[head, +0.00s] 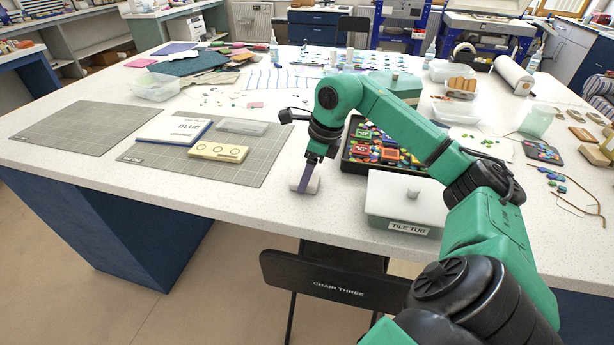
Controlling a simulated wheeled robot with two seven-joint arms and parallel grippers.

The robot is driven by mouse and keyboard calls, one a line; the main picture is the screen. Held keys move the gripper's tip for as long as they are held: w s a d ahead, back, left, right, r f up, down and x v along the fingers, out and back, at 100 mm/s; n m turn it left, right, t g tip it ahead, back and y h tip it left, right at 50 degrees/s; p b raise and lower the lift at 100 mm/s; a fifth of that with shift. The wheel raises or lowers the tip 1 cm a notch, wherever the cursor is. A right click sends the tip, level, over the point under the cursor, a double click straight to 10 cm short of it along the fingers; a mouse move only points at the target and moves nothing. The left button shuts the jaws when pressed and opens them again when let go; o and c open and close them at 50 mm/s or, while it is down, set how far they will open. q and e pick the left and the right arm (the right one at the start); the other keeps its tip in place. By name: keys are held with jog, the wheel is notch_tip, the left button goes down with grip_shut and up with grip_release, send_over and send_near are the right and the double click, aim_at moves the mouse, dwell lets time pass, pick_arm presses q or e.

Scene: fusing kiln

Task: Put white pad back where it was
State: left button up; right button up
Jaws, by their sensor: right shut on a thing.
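My right gripper (305,188) points down at the near part of the white table, left of the black tray. It is shut on a small white pad (313,186), which is at or very near the table top. The fingers cover the pad's middle, so only its ends show. I cannot tell whether the pad touches the table. My left gripper is not in view.
A black tray of coloured tiles (347,164) and a lidded tile tub (400,226) stand to the right. A grey mat (245,176) with a blue-and-white book (175,130) and a cream block (217,152) lies left. Chair three (335,287) stands at the front edge.

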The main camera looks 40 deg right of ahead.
jog(key=shift+d, duration=0.1)
jog(key=shift+s+f, duration=0.1)
jog(key=o, duration=1.3)
jog(key=shift+r, duration=0.6)
jog(key=p+v, duration=0.1)
jog(key=v, duration=1)
jog(key=shift+p, duration=0.35)
